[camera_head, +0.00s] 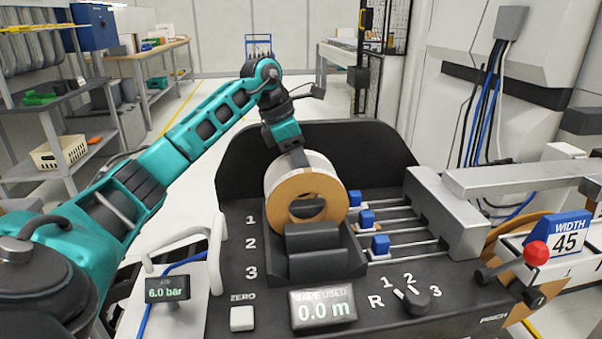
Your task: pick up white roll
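The white roll (318,167) stands upright on the black machine, beside the label 1. Its outer band is white and its side facing me is tan, with a round hole in the middle. My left gripper (298,158) reaches down from above to the top edge of the roll. A grey finger appears to touch or overlap the roll's top. The other finger is hidden, so I cannot tell whether it is closed on the roll. My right gripper is not in view.
A black holder (314,250) stands in front of the roll. Blue blocks (367,219) on metal rods lie to its right. A grey metal block (445,215), a red-knobbed lever (536,253) and a WIDTH 45 sign (566,238) are farther right. A white handle (217,250) stands at left.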

